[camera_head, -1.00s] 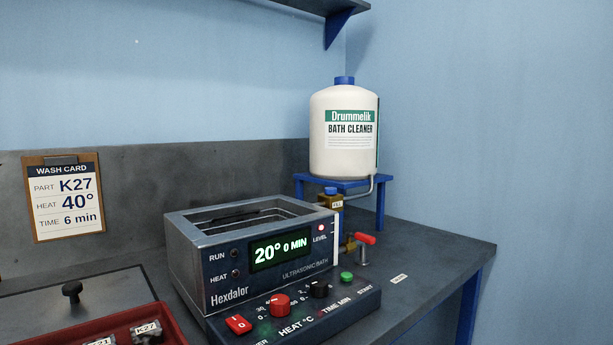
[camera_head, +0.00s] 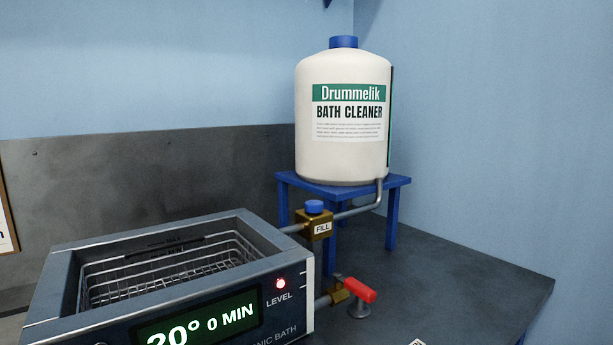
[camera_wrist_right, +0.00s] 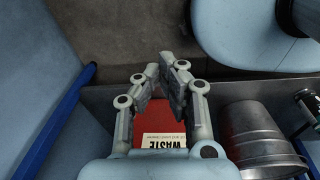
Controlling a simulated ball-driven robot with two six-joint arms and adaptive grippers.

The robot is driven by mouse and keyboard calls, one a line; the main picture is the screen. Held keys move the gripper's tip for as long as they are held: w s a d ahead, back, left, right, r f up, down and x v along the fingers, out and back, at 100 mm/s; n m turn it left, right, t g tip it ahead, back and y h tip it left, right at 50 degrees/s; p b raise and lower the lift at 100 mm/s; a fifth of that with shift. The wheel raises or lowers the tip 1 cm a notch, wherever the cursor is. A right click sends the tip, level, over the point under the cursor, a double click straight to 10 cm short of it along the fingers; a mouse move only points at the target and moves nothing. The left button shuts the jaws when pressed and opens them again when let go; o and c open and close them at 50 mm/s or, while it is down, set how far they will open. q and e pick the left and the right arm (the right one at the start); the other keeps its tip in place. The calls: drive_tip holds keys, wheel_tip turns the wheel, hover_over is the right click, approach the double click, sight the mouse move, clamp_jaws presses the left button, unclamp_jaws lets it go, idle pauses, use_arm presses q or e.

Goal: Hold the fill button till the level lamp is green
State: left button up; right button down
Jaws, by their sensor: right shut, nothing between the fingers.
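The blue fill button (camera_head: 314,206) tops a brass valve block (camera_head: 313,225) labelled FILL, on the pipe between the cleaner bottle (camera_head: 341,130) and the ultrasonic bath (camera_head: 60,291). Nothing touches the button. My right gripper (camera_wrist_right: 160,75) shows in the right wrist view, shut and empty, above a red item marked WASTE (camera_wrist_right: 162,122), away from the button. My left gripper is not in view.
A red-handled tap (camera_head: 360,290) stands at the bath's right side, below the fill valve. A blue stand (camera_head: 398,182) carries the bottle. The bench right of it is mostly clear. In the right wrist view, a grey metal bucket (camera_wrist_right: 262,135) stands beside the red item.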

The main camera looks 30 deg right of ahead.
drive_tip(key=w+a+r+t+p, duration=0.1)
drive_tip(key=w+r+p, duration=0.3)
drive_tip(key=w+r, duration=0.6)
drive_tip(key=w+r+p, duration=0.4)
drive_tip(key=w+r, duration=0.2)
drive_tip(key=r, duration=0.7)
wheel_tip(320, 180, up, 31)
drive_tip(key=w+a+t+p, duration=0.2)
drive_tip(key=w+p, duration=0.1)
drive_tip(key=p, duration=0.3)
drive_tip(key=w+d+r+n+t+y, duration=0.1)
drive_tip(key=w+r+t+y, duration=0.2)
drive_tip(key=w+r+t, duration=0.7)
drive_tip(key=w+r, duration=0.7)
drive_tip(key=w, duration=0.3)
drive_tip(key=shift+w+d+r+t+p, duration=0.15)
drive_tip(key=shift+d+t+p, duration=0.25)
drive_tip(key=shift+w, duration=0.1)
